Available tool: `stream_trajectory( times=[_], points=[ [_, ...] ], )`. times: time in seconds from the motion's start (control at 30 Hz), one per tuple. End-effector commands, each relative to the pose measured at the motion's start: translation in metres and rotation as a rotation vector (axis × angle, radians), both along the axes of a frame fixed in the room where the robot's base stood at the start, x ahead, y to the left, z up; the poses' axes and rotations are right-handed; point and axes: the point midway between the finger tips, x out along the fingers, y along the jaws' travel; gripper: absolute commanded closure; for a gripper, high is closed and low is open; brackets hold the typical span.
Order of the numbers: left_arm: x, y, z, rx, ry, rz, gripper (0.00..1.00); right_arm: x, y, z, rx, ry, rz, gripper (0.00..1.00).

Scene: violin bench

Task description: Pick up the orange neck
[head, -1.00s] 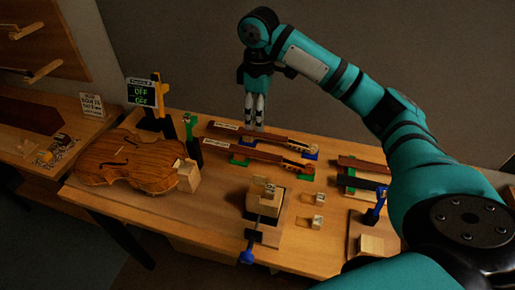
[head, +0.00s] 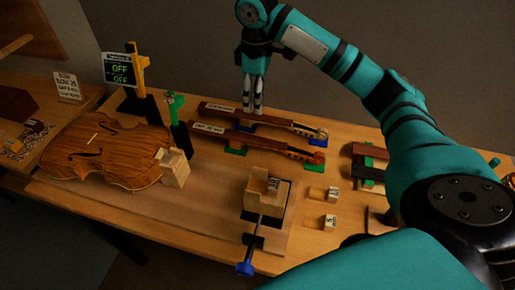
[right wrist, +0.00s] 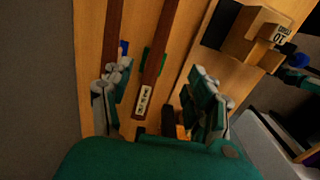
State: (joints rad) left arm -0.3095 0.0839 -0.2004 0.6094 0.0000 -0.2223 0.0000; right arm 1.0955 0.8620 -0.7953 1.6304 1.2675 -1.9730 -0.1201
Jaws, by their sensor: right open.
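Two long violin necks with dark brown boards and lighter heads lie side by side at the back of the bench. In the right wrist view, the near neck (right wrist: 158,55) shows between the spread fingers (right wrist: 160,97). My left gripper is out of view.
A violin body (head: 100,150) lies at the left, with a small wooden block (head: 174,167) by its edge. A vise with a wooden block (head: 268,192) stands in front of the necks. Two small blocks (head: 331,193) and more dark pieces (head: 368,165) lie at the right.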

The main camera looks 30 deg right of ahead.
Motion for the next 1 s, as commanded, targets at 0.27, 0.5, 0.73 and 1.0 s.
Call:
stream_trajectory(
  times=[0.27,0.5,0.73,1.0],
  points=[
    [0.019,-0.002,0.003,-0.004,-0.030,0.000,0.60,-0.001,-0.001,-0.042,-0.002,0.007,-0.001,0.42],
    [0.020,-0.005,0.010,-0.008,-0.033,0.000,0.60,-0.001,-0.001,-0.094,-0.001,0.004,-0.002,0.42],
    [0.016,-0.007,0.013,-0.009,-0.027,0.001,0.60,0.000,0.000,-0.124,-0.001,0.002,0.000,0.42],
    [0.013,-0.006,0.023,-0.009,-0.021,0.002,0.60,-0.001,-0.002,-0.149,0.000,0.005,-0.001,0.42]
  ],
)
